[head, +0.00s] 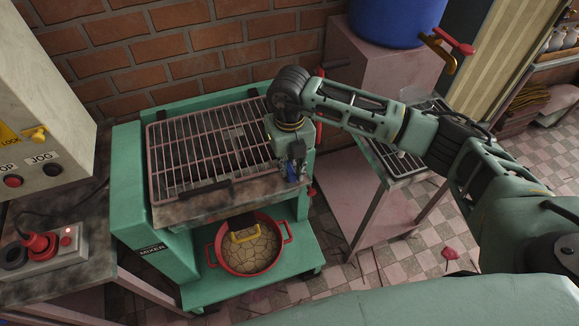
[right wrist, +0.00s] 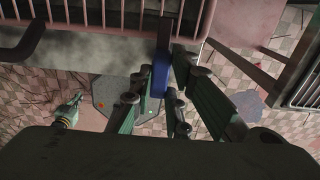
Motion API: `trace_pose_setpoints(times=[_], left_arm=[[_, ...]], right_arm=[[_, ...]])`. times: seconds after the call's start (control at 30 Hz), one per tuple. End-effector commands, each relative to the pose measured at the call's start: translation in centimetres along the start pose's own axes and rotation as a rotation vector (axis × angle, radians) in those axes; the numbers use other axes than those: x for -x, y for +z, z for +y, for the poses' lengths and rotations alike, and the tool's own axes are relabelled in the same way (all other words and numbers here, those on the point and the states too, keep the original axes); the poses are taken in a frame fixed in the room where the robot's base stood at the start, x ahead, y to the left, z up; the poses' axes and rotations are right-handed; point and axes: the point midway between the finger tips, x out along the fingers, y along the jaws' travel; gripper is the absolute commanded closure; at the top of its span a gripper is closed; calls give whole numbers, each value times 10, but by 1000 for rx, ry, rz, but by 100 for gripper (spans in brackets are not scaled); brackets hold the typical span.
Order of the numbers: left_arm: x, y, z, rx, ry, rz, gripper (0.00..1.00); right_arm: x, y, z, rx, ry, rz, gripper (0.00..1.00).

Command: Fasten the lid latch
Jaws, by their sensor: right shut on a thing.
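The green mixer (head: 128,180) has a barred grate lid (head: 205,150) lying flat over its top. A blue latch (head: 291,170) is at the front right corner of the lid. My right gripper (head: 294,160) reaches down over that corner and is shut on the latch. In the right wrist view the blue latch (right wrist: 160,75) stands between the fingers (right wrist: 155,95), beside the lid's front edge. The gripper hides part of the latch, so I cannot tell if it is fastened. What looks like my left gripper (right wrist: 68,110) hangs at the left, small and dim.
A control box (head: 45,125) and a red-knob switch box (head: 45,245) are at the left. A pink stand with a blue drum (head: 395,20) is behind my right arm.

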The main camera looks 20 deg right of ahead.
Motion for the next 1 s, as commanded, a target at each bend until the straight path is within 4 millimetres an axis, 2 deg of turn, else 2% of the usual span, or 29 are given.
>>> trace_pose_setpoints(times=[0.37,0.4,0.6,0.87,1.0], left_arm=[[0,0,0,0,0,1,100],[0,0,0,0,0,1,100],[0,0,0,0,0,1,100],[0,0,0,1,0,0,100],[0,0,0,2,-1,0,100]], right_arm=[[2,1,0,8,0,-3,100],[2,1,0,7,0,-3,81],[1,1,0,6,0,-2,66],[1,0,0,5,0,-1,66],[10,1,0,5,0,-2,66]])
